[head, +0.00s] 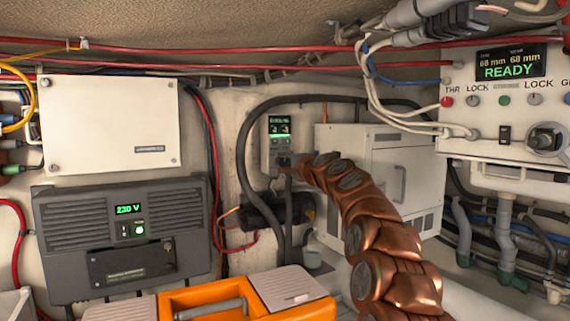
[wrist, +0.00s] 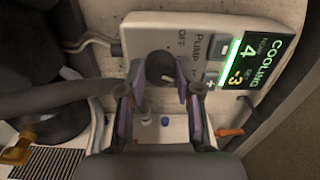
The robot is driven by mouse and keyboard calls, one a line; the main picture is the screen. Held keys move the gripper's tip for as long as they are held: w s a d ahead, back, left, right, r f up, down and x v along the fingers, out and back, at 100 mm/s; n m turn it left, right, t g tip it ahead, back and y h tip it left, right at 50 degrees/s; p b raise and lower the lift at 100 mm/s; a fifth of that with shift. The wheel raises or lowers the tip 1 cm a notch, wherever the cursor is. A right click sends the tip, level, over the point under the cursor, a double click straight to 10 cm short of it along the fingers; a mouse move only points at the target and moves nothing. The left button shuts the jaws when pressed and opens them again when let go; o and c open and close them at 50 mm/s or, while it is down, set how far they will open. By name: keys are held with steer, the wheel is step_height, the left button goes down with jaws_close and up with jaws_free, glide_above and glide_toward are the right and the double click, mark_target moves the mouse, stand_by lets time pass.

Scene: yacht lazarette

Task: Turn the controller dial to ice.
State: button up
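The controller (head: 279,131) is a pale box on the back wall with a lit green screen. In the wrist view its screen (wrist: 252,59) reads COOLING, with 4 and -3. The black round dial (wrist: 160,66) sits on its face, with a small pale mark toward the lower right of the picture. PUMP and OFF labels show beside it; another label starting with I is partly covered by a finger. My gripper (wrist: 160,82) has a finger on each side of the dial, close against it, and looks shut on it. In the head view my gripper (head: 284,166) is small and dark below the screen.
A white cabinet (head: 400,180) stands right of the controller, close to my arm. A dark cable (head: 245,140) loops around the controller. A grey 230 V unit (head: 75,215) is at left, a READY panel (head: 510,100) at right. An orange toolbox (head: 250,285) lies in front.

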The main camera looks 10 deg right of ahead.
steer(key=o, duration=0.4)
steer(key=shift+o, duration=0.2)
steer(key=shift+v, duration=0.75)
steer(key=shift+s+d, duration=0.15)
steer(key=shift+s, duration=0.5)
steer(key=shift+v, duration=0.75)
glide_toward(284, 161)
steer(key=v, duration=0.3)
steer(key=shift+s+f, duration=0.1)
